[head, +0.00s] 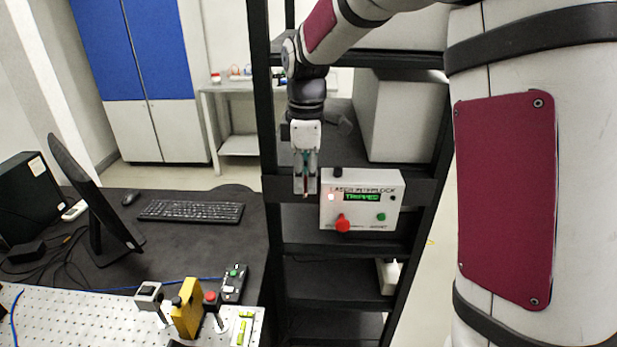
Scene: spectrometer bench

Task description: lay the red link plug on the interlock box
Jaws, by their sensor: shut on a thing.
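The interlock box (388,184) is a pale box labelled LASER INTERLOCK, mounted on the dark rack right of my gripper. Its green display (362,197) reads TRIPPED. A red knob (342,224) and a green button (381,217) are on its front, and a small dark part (338,172) stands on its top. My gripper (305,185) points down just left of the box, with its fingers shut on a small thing. A thin reddish sliver shows between the fingers, likely the red link plug; the fingers hide most of it.
The black rack's posts and shelves (330,249) surround the box, with a large grey case (395,120) above it. At lower left, a dark desk holds a monitor (92,200) and keyboard (190,211). Optical parts, including a yellow block (187,308), stand on the perforated board (70,320).

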